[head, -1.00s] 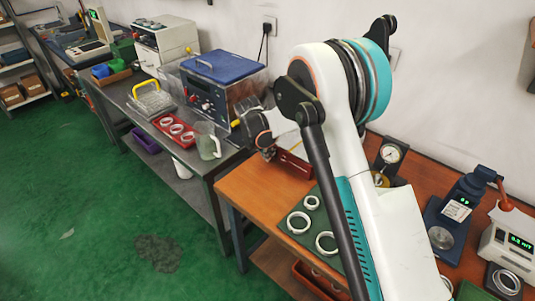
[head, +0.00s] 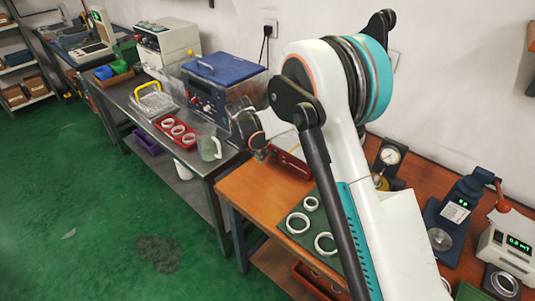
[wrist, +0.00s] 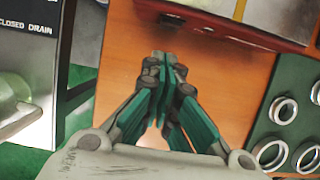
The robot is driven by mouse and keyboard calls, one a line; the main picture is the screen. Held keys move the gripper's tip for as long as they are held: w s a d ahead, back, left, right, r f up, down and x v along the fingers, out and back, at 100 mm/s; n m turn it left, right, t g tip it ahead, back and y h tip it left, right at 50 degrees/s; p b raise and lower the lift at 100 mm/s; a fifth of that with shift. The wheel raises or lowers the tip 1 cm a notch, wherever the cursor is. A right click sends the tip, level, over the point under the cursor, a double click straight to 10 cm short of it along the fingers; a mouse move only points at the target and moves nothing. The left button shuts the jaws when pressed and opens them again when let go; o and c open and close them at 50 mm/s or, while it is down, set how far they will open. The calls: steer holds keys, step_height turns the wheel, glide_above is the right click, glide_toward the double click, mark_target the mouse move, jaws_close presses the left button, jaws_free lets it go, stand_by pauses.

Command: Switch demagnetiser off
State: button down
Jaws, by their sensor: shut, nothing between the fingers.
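My gripper (wrist: 163,62) is shut and empty, its teal fingertips pressed together above the orange bench top in the wrist view. In the head view it is mostly hidden behind my own arm. A dark red unit (wrist: 235,22) with a pale metal part above it lies just beyond the fingertips in the wrist view. The red unit also shows in the head view (head: 291,166), partly covered by my arm. It may be the demagnetiser, but I see no readable label. Small fittings show on its front edge; I cannot tell the switch state.
A green mat (head: 297,239) with several metal rings lies right of the gripper. A grey bench (head: 205,163) to the left carries a glass jug (head: 210,148), a red ring tray (head: 176,132) and a blue-lidded machine (head: 222,69). A press (head: 452,212) and meter (head: 510,247) stand at right.

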steer(key=w+d+p+v, duration=0.1)
steer(key=p+v, duration=0.2)
steer(key=v, duration=0.7)
steer(key=shift+r, duration=0.35)
steer(key=shift+w+d, duration=0.15)
steer(key=shift+d, duration=0.05)
steer(key=s+d+r+m+t+y, duration=0.1)
steer(key=s+d+r+m+t, duration=0.1)
steer(key=s+d+r+m, duration=1.3)
steer(key=s+d+m+t+y, duration=0.1)
steer(key=s+m, duration=0.5)
steer(key=s, duration=0.5)
steer(key=s+d+m+t+y, duration=0.1)
steer(key=s+d+m, duration=0.1)
steer(key=s+m, duration=0.4)
steer(key=s, duration=0.4)
steer(key=shift+s+d+r, duration=0.3)
steer(key=shift+s+r, duration=0.05)
steer(key=shift+r, duration=0.05)
steer(key=shift+d, duration=0.15)
